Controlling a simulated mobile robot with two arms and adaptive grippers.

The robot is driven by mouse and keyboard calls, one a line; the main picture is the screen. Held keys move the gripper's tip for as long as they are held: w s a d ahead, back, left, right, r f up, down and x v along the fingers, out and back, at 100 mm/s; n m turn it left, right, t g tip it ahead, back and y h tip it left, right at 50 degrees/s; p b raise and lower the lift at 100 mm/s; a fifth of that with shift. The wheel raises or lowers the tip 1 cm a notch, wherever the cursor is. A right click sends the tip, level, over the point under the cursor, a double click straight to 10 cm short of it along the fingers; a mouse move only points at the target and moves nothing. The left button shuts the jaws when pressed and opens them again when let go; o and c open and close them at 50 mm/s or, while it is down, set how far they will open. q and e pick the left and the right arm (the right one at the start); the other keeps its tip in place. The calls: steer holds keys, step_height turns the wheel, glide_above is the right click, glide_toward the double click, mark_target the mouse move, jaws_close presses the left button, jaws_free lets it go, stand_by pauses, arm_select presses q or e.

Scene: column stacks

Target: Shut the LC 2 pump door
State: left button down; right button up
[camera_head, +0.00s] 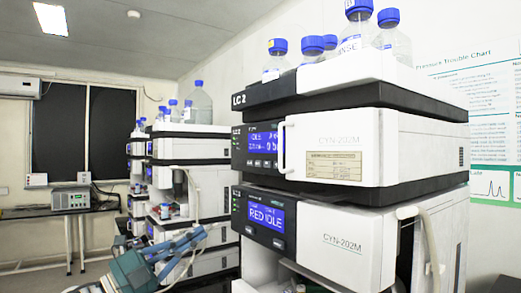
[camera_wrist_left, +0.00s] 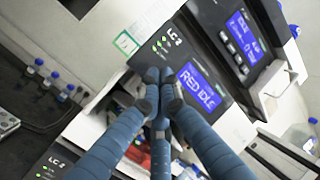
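The LC 2 stack fills the right of the head view. Its upper module has a white front door (camera_head: 356,135) with a vertical white handle (camera_head: 283,147) at its left edge, just right of a blue display. The handle also shows at the upper right of the left wrist view (camera_wrist_left: 282,80). The door seems to stand slightly out from the front, but I cannot tell how far. My left gripper (camera_head: 196,236), blue with fingertips together, is low and left of the stack, apart from the handle. In the wrist view its fingertips (camera_wrist_left: 158,80) appear beside the RED IDLE display. My right gripper is out of view.
Blue-capped bottles (camera_head: 360,38) stand on top of the stack. The lower module has a RED IDLE display (camera_head: 265,215), and a pale hose (camera_head: 430,240) hangs at its right. A second stack (camera_head: 190,145) and a bench (camera_head: 40,212) stand further left.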

arm_select(q)
steer(key=s+d+r+m+g+h, duration=0.1)
steer(key=s+d+r+m+g, duration=0.15)
steer(key=s+r+m, duration=0.35)
steer(key=s+d+r+m+g+h, duration=0.1)
steer(key=s+d+r+m+g, duration=0.15)
steer(key=s+r+m, duration=0.4)
steer(key=s+r+m+t+y, duration=0.1)
steer(key=s+r+m+y, duration=0.1)
steer(key=s+r, duration=0.35)
steer(key=s+r+m+y, duration=0.2)
steer(key=s+r+y, duration=0.1)
steer(key=s, duration=0.5)
steer(key=p+x, duration=0.6)
steer(key=x, duration=0.7)
steer(key=shift+w+d+r, duration=0.2)
steer(key=shift+w+d, duration=0.05)
